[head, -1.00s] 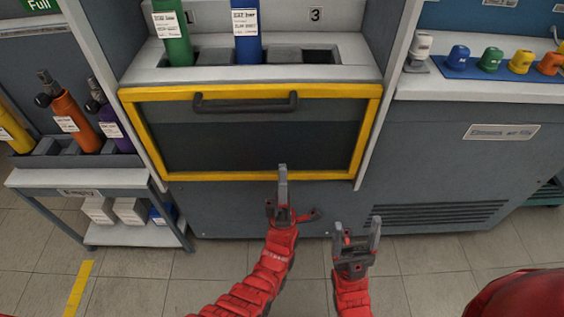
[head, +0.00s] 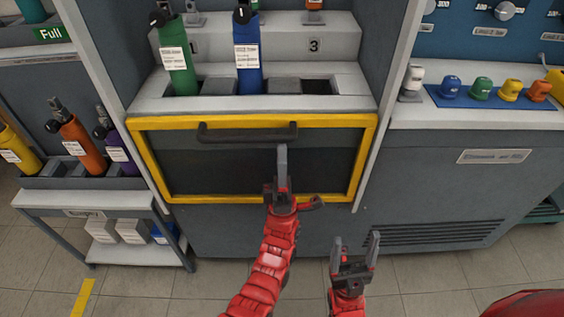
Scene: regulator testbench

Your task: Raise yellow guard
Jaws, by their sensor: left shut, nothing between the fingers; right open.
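The yellow-framed guard (head: 170,201) is a dark panel below the bench's cylinder slots, in its lowered position. A dark handle (head: 225,133) runs along its upper edge. My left gripper (head: 282,150) is shut and empty. Its fingers point up in front of the guard, a little below the handle's right end; whether they touch the panel I cannot tell. My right gripper (head: 356,248) is open and empty, below and right of the guard, in front of the grey cabinet.
Green (head: 178,62) and blue (head: 248,58) cylinders stand in slots above the guard; slot 3 is empty. A left cart (head: 120,200) holds several cylinders. Colored caps (head: 480,88) sit on the right bench. Floor in front is clear.

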